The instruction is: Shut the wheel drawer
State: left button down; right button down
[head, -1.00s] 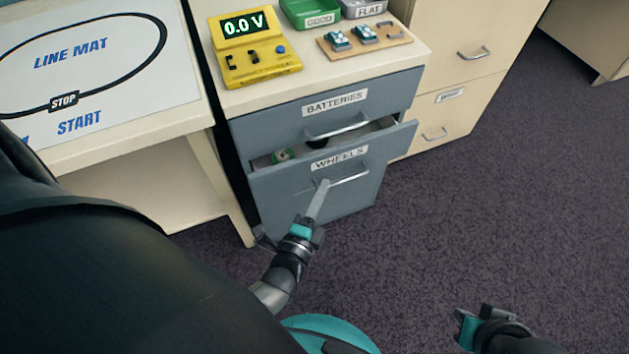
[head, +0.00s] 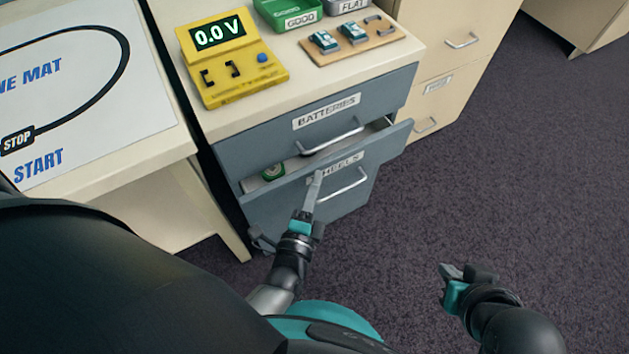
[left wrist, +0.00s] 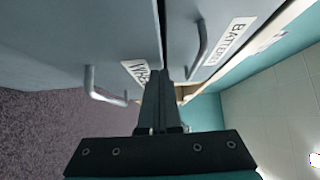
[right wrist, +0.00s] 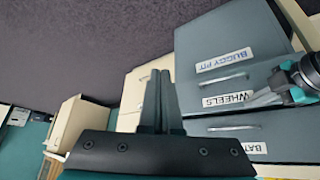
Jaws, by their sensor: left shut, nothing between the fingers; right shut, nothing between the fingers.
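The wheel drawer (head: 270,207), a grey front labelled WHEELS with a bar handle, stands partly open under the batteries drawer (head: 357,103). My right gripper (head: 451,271) is shut and empty, above the floor at the lower right. The WHEELS label also shows in the right wrist view (right wrist: 227,100).
A yellow meter (head: 233,75), a green tray (head: 289,16) and a wooden board (head: 360,48) with small parts lie on the cabinet top. A table with the line mat (head: 60,70) is at left. Beige drawers (head: 452,62) stand at right. The floor (head: 520,180) is clear.

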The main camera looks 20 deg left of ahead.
pick_arm(q)
jog(key=shift+w+a+r+p, duration=0.1)
jog(key=shift+w+a+p, duration=0.25)
jog(key=shift+a, duration=0.1)
jog(key=shift+w+a, duration=0.5)
jog(key=shift+a, duration=0.15)
pick_arm(e)
jog(key=shift+s+d+r+g+h, duration=0.1)
jog(key=shift+s+d+g+h, duration=0.2)
jog(key=shift+s+d+g, duration=0.5)
jog(key=shift+s+d, duration=0.1)
